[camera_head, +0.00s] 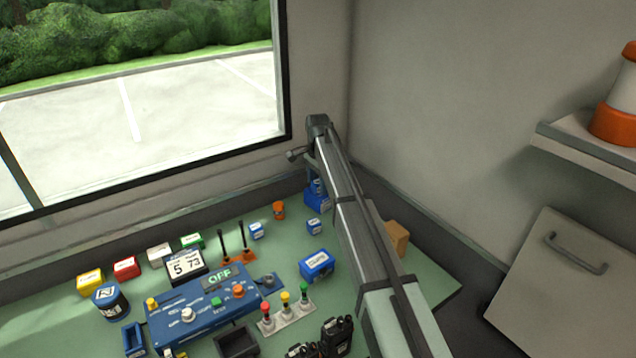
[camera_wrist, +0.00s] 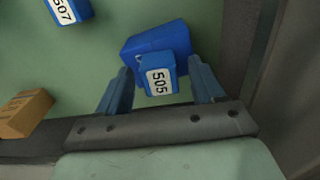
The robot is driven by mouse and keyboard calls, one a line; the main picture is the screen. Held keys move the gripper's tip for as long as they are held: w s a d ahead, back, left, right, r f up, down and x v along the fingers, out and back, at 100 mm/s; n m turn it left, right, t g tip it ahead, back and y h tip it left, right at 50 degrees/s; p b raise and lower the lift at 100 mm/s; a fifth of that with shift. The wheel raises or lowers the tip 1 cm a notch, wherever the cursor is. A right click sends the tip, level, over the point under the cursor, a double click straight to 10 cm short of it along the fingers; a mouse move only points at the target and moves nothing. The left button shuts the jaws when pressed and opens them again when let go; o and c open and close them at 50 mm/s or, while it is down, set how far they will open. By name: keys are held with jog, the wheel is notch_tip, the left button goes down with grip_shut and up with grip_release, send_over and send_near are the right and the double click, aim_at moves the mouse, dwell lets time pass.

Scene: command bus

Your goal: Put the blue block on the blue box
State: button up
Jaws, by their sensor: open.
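A small blue block with a white 505 label (camera_wrist: 161,80) sits upon a larger blue box (camera_wrist: 150,42) in the wrist view. In the head view the blue box (camera_head: 316,202) stands at the far edge of the table, with the block (camera_head: 319,186) on top, both partly covered by my arm. My gripper (camera_wrist: 162,82) is open, one finger on each side of the block, with visible gaps. In the head view my gripper (camera_head: 309,166) is over the box, its fingers mostly hidden.
Another blue item labelled 507 (camera_wrist: 66,9) lies nearby, and a brown block (camera_wrist: 25,113) is at the left of the wrist view. A blue labelled box (camera_head: 316,264), small blue block (camera_head: 257,230), orange cup (camera_head: 278,210) and control panel (camera_head: 212,312) stand on the green table.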

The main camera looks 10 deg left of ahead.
aim_at(318, 181)
notch_tip(318, 181, up, 12)
dwell(0.6)
